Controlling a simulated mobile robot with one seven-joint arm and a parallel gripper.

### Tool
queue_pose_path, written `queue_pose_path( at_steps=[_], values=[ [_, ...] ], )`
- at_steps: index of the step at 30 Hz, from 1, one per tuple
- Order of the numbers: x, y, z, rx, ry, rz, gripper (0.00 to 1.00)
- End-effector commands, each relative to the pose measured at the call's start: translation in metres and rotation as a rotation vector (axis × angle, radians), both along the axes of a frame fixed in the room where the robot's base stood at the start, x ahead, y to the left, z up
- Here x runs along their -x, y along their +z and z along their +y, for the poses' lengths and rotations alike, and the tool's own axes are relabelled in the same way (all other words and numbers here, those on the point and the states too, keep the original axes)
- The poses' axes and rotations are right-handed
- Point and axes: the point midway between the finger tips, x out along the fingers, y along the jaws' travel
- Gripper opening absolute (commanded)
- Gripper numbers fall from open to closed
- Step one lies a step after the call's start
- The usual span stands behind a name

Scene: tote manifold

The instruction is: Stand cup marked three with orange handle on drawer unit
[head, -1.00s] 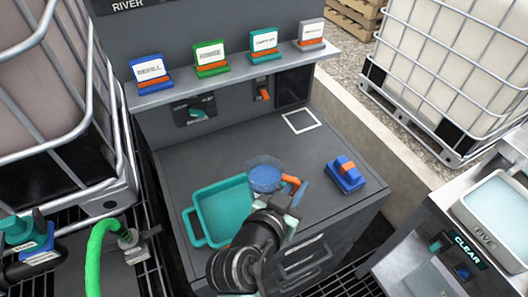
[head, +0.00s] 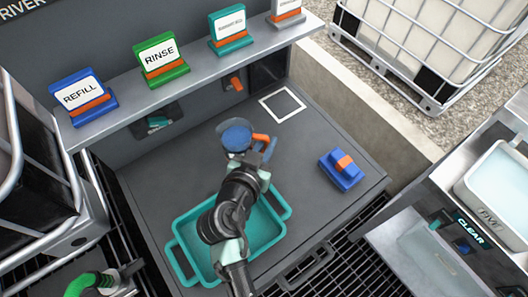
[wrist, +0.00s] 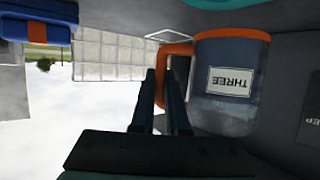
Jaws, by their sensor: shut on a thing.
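The cup marked THREE (wrist: 230,85) is clear with blue contents and has an orange handle (wrist: 174,48). It also shows in the head view (head: 236,136), over the drawer unit's dark top (head: 300,165), left of a white square outline (head: 283,104). My gripper (head: 266,150) is shut on the orange handle, at the cup's right side. In the wrist view, its fingers (wrist: 172,90) lie along the handle and the picture is upside down, so the cup is roughly upright. Whether its base touches the top cannot be told.
A teal tray (head: 180,262) stands at the front of the top, under my arm. A blue block with an orange band (head: 341,170) sits at the right. A shelf with REFILL (head: 83,95) and RINSE (head: 161,60) signs runs along the back. The top between outline and block is clear.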

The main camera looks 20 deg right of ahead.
Motion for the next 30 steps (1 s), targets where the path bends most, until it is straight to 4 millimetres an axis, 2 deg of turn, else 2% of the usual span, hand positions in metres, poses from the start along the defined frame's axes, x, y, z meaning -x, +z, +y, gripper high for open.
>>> queue_pose_path(
  at_steps=[9,22,23,27,30],
  values=[
    [0.000,-0.037,0.000,0.001,0.001,-0.002,0.00],
    [-0.001,-0.044,0.000,0.001,0.001,-0.004,0.00],
    [0.000,-0.043,0.000,0.000,0.001,-0.001,0.18],
    [0.000,-0.043,0.000,0.000,0.001,-0.001,0.43],
    [0.000,-0.043,0.000,0.000,0.001,-0.001,0.43]
  ],
)
